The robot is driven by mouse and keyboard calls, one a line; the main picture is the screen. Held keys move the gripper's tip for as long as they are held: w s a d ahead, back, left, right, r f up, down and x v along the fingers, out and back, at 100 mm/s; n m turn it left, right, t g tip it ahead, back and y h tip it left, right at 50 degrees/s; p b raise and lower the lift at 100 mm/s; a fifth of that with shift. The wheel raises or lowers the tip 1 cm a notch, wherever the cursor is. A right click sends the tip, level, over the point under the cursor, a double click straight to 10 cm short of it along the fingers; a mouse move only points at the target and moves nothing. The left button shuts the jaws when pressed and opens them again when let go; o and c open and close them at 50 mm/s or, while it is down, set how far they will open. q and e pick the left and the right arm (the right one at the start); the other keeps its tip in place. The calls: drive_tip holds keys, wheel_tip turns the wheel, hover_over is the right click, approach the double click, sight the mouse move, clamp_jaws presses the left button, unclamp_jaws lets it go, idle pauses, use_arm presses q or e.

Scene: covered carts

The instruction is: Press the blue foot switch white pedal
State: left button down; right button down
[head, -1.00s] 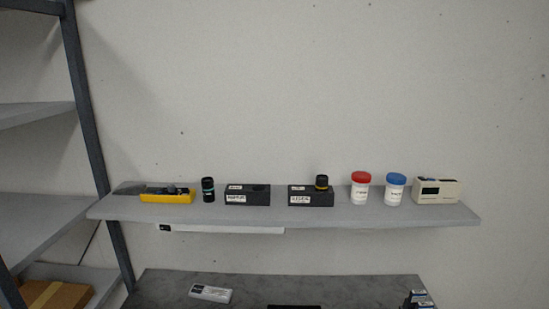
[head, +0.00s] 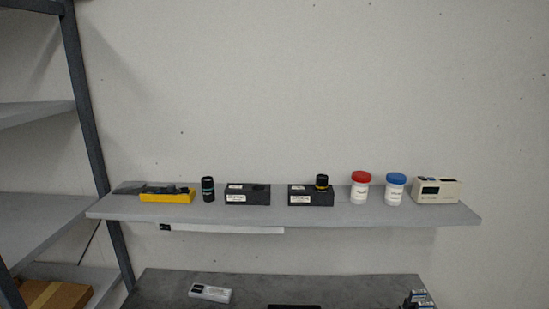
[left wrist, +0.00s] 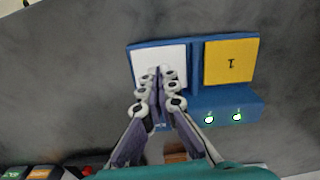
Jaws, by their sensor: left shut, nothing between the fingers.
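In the left wrist view a blue foot switch (left wrist: 195,102) lies on a dark grey surface. It has a white pedal (left wrist: 174,53) on its left and a yellow pedal (left wrist: 230,62) marked "1" on its right. Two small green-white lights show on its near face. My left gripper (left wrist: 159,75) is shut and empty, with its fingertips over the white pedal, hiding the pedal's middle and near part. I cannot tell whether the tips touch it. The head view shows neither the foot switch nor a gripper; my right gripper is not in view.
In the head view a shelf (head: 330,218) holds a yellow tray (head: 168,195), black boxes, two jars and a beige device (head: 437,190). Below is a grey top (head: 370,290) with a white item (head: 210,293). Green and orange items sit at the left wrist view's lower left.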

use_arm(q)
drive_tip(key=shift+r+p, duration=1.65)
drive_tip(key=shift+r, duration=1)
wheel_tip(320, 180, up, 12)
drive_tip(key=s+a+f+t+b, duration=0.4)
drive_tip(key=s+f+t+b, duration=0.3)
drive_tip(key=s+b, duration=0.3)
drive_tip(key=shift+s+a+b, duration=0.15)
drive_tip(key=shift+a+b, duration=0.2)
drive_tip(key=shift+b, duration=0.6)
